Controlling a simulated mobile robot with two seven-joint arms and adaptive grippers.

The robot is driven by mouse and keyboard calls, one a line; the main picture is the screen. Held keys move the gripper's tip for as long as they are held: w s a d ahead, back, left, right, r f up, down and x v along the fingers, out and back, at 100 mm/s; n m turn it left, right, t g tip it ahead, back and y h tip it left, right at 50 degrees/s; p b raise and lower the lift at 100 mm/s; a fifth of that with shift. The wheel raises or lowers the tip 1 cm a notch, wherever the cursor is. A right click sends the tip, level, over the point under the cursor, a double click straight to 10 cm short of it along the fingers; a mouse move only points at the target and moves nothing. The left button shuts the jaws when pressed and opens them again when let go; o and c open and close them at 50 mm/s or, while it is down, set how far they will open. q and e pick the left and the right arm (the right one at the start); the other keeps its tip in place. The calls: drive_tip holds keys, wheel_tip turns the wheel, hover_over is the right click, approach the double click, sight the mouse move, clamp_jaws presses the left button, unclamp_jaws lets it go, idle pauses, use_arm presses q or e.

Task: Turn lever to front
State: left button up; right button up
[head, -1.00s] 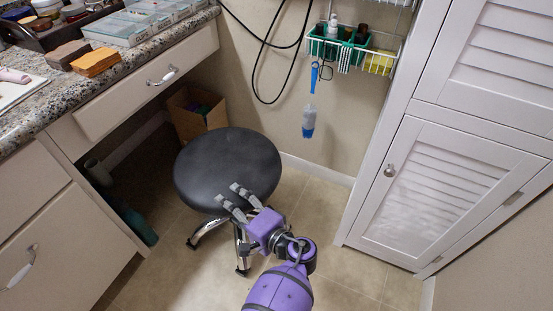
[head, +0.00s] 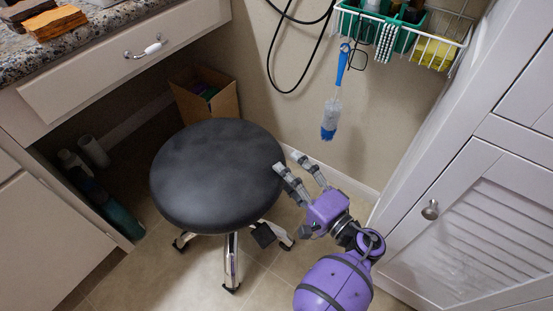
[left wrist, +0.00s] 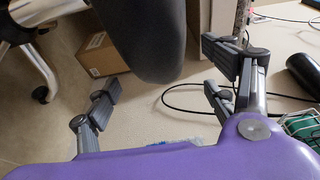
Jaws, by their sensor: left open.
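A dark flat paddle (head: 263,235), which looks like the stool's lever, sticks out under the right side of the black round stool seat (head: 212,172). My left gripper (head: 288,162) is open and empty at the right edge of the seat, above and to the right of the paddle. I cannot tell whether a finger touches the seat. In the left wrist view the open fingers (left wrist: 162,82) are spread, with the dark seat (left wrist: 150,35) beyond them. I cannot make out the lever there. My right gripper is in neither view.
Chrome stool legs (head: 231,262) stand on the tile floor. A cardboard box (head: 205,95) sits behind the stool, under the counter drawer (head: 130,60). A wire basket (head: 440,45) with a hanging blue brush (head: 330,115) is on the wall. A white louvered cabinet (head: 470,230) bounds the right.

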sight(273, 162)
use_arm(q)
drive_tip(key=b+x, duration=0.1)
drive_tip(key=x, duration=0.5)
drive_tip(key=shift+c, duration=0.3)
